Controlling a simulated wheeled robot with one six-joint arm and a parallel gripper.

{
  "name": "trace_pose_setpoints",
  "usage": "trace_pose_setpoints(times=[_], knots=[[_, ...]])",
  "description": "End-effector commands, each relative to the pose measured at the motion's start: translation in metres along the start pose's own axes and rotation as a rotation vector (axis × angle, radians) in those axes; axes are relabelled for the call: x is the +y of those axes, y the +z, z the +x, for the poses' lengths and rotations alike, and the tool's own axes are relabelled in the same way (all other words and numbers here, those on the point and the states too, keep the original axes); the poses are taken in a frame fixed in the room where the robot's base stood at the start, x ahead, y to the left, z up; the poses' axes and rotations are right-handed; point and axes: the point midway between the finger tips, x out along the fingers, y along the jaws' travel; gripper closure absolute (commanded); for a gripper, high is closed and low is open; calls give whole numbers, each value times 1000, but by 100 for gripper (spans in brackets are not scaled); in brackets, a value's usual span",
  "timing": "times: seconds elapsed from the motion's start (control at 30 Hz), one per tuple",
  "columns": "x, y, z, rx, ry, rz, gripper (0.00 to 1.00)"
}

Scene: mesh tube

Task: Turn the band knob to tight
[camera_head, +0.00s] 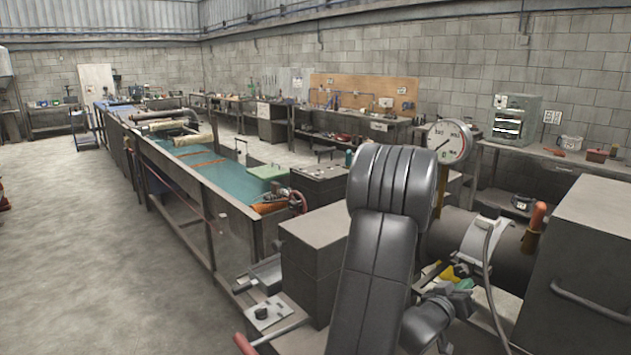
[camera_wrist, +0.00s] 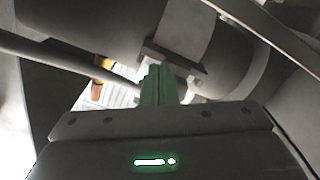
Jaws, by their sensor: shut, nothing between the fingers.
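A pale metal band (camera_head: 481,242) wraps a thick dark pipe (camera_head: 515,262) at the right of the head view. Small dark fittings (camera_head: 461,270) sit under its lower edge; I cannot tell for sure which is the knob. In the wrist view the band (camera_wrist: 184,38) crosses the pipe, with a small bolt-like fitting (camera_wrist: 196,81) below it. My gripper (camera_wrist: 158,72) has green fingers, shut and empty, pointing at the band's lower edge. Whether they touch it is unclear. In the head view its green tip (camera_head: 465,285) shows just under the band.
A round dial gauge (camera_head: 449,142) stands behind my arm. An orange-handled lever (camera_head: 537,218) rises beside the band, and a cable (camera_head: 488,285) hangs in front of the pipe. A dark cabinet (camera_head: 585,265) closes off the right. The floor at left is clear.

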Motion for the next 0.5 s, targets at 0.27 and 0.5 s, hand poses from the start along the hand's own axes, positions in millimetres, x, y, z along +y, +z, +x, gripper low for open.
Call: trace_pose_setpoints(times=[0.27,0.5], knots=[[-2,-3,0,1,-1,0,100],[-2,-5,0,3,0,0,100]])
